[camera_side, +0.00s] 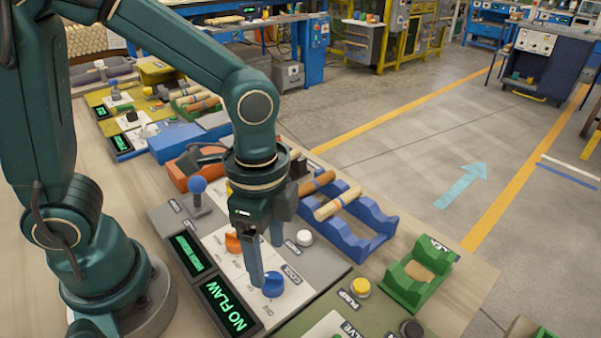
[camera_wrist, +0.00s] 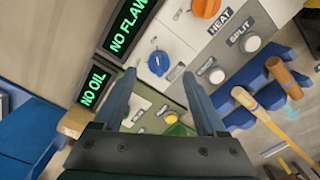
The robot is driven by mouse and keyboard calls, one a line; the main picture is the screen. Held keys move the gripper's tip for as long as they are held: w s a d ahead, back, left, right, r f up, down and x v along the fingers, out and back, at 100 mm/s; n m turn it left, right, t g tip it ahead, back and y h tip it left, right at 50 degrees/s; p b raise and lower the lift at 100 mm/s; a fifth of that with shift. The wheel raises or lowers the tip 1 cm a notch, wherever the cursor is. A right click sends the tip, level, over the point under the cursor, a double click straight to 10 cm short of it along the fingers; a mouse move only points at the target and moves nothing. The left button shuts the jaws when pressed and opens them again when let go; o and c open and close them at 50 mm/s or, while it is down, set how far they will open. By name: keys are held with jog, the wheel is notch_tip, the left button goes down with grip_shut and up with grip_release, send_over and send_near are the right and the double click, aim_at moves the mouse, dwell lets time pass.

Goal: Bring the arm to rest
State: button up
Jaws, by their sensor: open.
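My gripper (camera_side: 267,264) is open and empty, pointing down over the grey control panel. In the side view its fingers are close to the blue knob (camera_side: 273,286); I cannot tell whether they touch it. In the wrist view the two fingertips of my gripper (camera_wrist: 159,76) stand wide apart, and the blue knob (camera_wrist: 158,64) shows between and beyond them. The orange knob (camera_side: 233,242) is beside my gripper on the same panel.
A "NO FLAW" display (camera_side: 230,304) is left of the fingers; a "NO OIL" display (camera_wrist: 92,88) shows in the wrist view. A blue rack (camera_side: 378,240) with turned wood pieces and a green cradle (camera_side: 408,288) stand right. A blue-topped lever (camera_side: 197,186) stands behind.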

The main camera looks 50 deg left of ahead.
jog(key=s+a+r+n+t, duration=0.3)
jog(key=a+r+n+t, duration=0.2)
jog(key=n, duration=0.6)
notch_tip(320, 180, up, 4)
jog(key=shift+a+f+n+t, duration=0.2)
jog(key=shift+a+n+t, duration=0.1)
jog(key=shift+a, duration=0.85)
